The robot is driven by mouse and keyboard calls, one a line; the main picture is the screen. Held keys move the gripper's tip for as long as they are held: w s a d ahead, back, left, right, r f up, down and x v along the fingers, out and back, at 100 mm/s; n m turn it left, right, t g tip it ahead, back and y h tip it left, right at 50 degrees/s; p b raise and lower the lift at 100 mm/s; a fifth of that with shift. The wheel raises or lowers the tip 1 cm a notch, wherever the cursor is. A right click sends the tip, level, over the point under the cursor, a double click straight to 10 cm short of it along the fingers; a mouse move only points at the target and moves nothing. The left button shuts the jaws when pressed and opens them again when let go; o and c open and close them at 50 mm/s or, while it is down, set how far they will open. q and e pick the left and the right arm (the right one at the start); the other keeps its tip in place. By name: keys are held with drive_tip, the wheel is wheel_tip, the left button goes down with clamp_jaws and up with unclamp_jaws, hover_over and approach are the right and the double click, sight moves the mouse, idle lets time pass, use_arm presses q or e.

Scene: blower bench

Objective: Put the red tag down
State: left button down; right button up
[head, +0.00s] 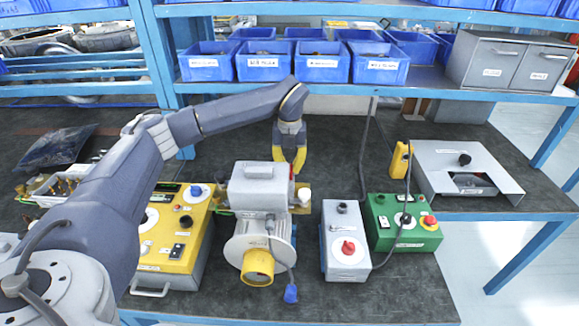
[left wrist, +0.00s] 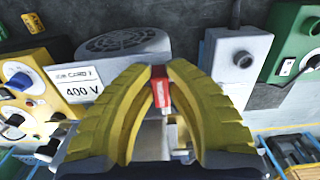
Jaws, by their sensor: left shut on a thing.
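My left gripper (head: 290,160) is behind the grey blower (head: 260,188), pointing down with its yellow fingers. In the left wrist view the gripper (left wrist: 160,75) is shut on the red tag (left wrist: 161,88), a small red piece with a pale lower end between the fingertips. The blower's round grille (left wrist: 124,40) and its 400 V label (left wrist: 81,84) show just beyond the fingers. My right gripper is not in view.
A yellow control box (head: 172,240) stands left of the blower. A grey box with a red knob (head: 345,262) and a green box (head: 385,230) stand to its right. Blue bins (head: 263,68) line the shelf above. The dark bench is clear at the front right.

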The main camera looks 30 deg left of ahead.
use_arm(q)
drive_tip(key=shift+f, duration=0.15)
drive_tip(key=c, duration=1.8)
unclamp_jaws()
drive_tip(key=o, duration=0.4)
wheel_tip(320, 180, up, 12)
drive_tip(key=shift+r, duration=0.1)
